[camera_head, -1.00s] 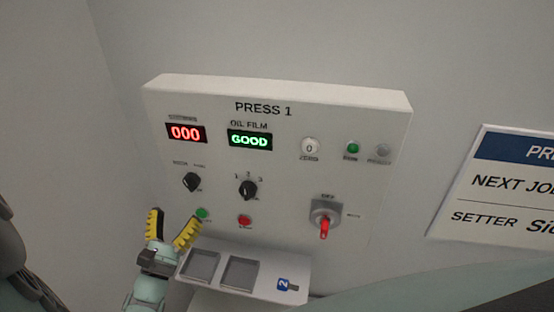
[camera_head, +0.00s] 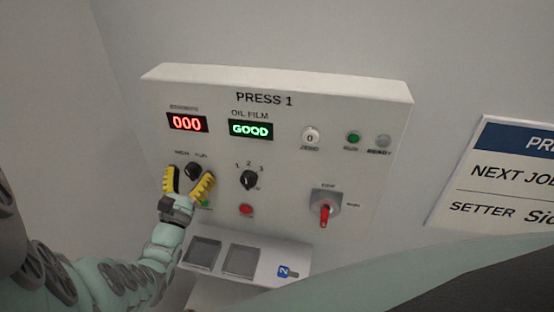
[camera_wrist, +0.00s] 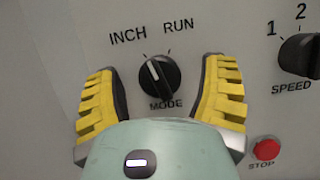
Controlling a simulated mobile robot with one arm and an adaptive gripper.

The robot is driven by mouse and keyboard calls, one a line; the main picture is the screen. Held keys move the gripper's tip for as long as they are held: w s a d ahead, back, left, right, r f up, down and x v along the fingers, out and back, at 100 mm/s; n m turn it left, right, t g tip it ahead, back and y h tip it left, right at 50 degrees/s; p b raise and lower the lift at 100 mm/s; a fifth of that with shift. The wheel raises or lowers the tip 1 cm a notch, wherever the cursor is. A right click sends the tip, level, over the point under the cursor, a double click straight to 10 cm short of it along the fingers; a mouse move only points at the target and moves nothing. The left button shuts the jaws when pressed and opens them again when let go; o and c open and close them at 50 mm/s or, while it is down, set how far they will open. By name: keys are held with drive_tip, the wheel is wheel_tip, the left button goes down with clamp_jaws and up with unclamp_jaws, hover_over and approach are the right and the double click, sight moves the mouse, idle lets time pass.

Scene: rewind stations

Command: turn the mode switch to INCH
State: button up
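The mode switch is a round black knob (camera_wrist: 159,76) with a white pointer line, under the labels INCH and RUN in the wrist view. Its line tilts up and a little left, leaning to the INCH side; I cannot tell whether it sits fully on INCH. It also shows as a dark knob at the panel's left in the head view (camera_head: 193,170). My gripper (camera_wrist: 163,92) is open, with one yellow finger on each side of the knob and gaps to both.
The PRESS 1 panel (camera_head: 327,95) also carries a speed knob (camera_head: 249,180) to the right, a red stop button (camera_wrist: 267,149), and a red-handled switch (camera_head: 325,212). A shelf with two trays (camera_head: 240,262) juts out below. The wall to the left is bare.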

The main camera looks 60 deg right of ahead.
drive_tip(key=c, duration=1.1)
drive_tip(key=shift+a+n, duration=0.1)
drive_tip(key=shift+n, duration=0.2)
drive_tip(key=shift+w+n+t, duration=0.1)
drive_tip(key=shift+n+t, duration=0.4)
drive_tip(key=shift+n, duration=0.3)
drive_tip(key=shift+n+t+y, duration=0.5)
drive_tip(key=shift+n+t, duration=0.1)
drive_tip(key=shift+n, duration=0.6)
drive_tip(key=o, duration=1.2)
